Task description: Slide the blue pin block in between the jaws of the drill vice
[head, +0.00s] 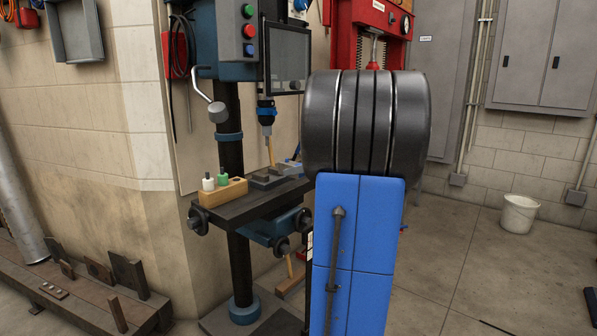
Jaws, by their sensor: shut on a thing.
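The drill vice (268,181) is a low dark grey piece on the drill press table, below the chuck. My large blue and dark grey arm link stands close in front and cuts off the view just right of it. A small blue-grey part (289,165) shows at the vice's far right end, against my arm's edge. I cannot tell whether it belongs to the vice or is the blue pin block. The jaw gap cannot be made out. My gripper does not show; my arm may hide it.
A wooden block (222,192) with a white and a green bottle sits on the table's left end. The drill chuck (266,108) hangs above the vice. A control box (241,32) and grey screen (287,58) are above. A red press (370,28) stands behind my arm.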

